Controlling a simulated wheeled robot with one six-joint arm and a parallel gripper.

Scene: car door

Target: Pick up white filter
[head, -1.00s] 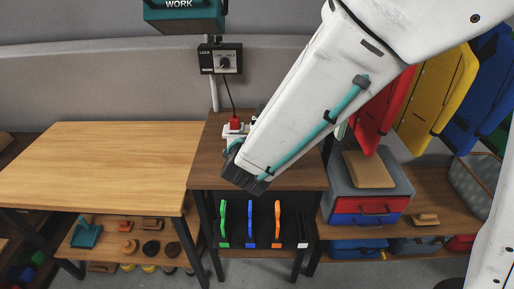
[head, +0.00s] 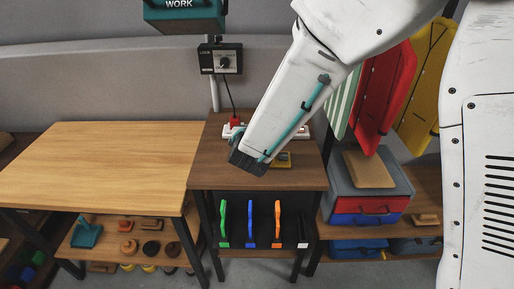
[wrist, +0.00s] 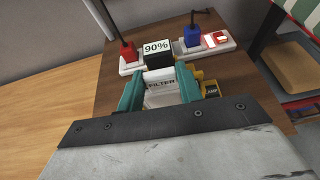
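The white filter (wrist: 161,84), with FILTER printed on it, shows in the wrist view between the two teal fingers of my gripper (wrist: 160,86). One finger is on its left side and one on its right. The fingers stand apart about as wide as the filter, and I cannot tell whether they touch it. In the head view my gripper (head: 236,137) is over the small dark-topped table (head: 222,178), and its fingers are mostly hidden behind my wrist. The filter cannot be made out there.
A yellow item (wrist: 209,89) lies just right of the right finger. Behind are a 90% display box (wrist: 157,50) and a white power strip (wrist: 220,45) with plugs. A bare wooden table (head: 100,160) is at left. Coloured panels (head: 385,90) hang at right.

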